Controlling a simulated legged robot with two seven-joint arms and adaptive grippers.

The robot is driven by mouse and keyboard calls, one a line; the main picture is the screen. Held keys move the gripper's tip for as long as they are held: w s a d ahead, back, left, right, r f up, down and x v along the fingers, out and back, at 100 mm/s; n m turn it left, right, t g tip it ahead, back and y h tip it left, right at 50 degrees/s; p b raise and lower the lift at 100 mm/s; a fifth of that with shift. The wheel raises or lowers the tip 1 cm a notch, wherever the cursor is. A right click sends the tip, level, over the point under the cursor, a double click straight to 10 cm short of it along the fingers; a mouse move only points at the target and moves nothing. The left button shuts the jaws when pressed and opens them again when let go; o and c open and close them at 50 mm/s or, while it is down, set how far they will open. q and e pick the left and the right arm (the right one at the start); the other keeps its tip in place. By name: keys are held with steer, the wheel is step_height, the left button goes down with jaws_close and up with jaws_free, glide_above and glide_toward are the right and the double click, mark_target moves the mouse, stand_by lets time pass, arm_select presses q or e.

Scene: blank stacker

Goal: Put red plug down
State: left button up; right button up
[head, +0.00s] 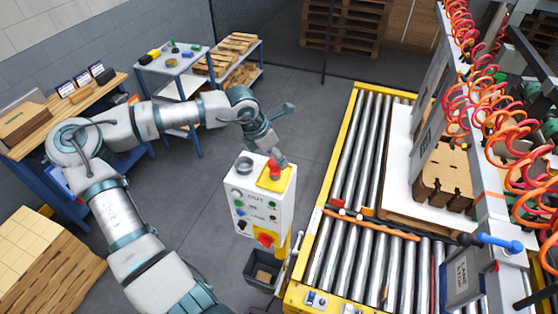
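The red plug (274,170) is on the yellow plate (268,181) on top of the white control box (252,212), near its right side. My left gripper (279,159) points down right over the plug, with its fingertips at or very near the plug's top. The picture is too small to tell whether the fingers close on the plug or whether it bears fully on the plate. A grey round socket (244,164) is beside the plate. My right gripper is out of view.
A red knob (265,240) is on the box's front, and a dark bin (263,269) stands below. A roller conveyor (345,170) with a yellow frame runs at the right. A blue-framed cart (172,63) and a workbench (45,122) stand at the back left.

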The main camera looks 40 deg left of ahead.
arm_select(q)
steer(key=v, duration=0.9)
steer(key=shift+b, duration=0.4)
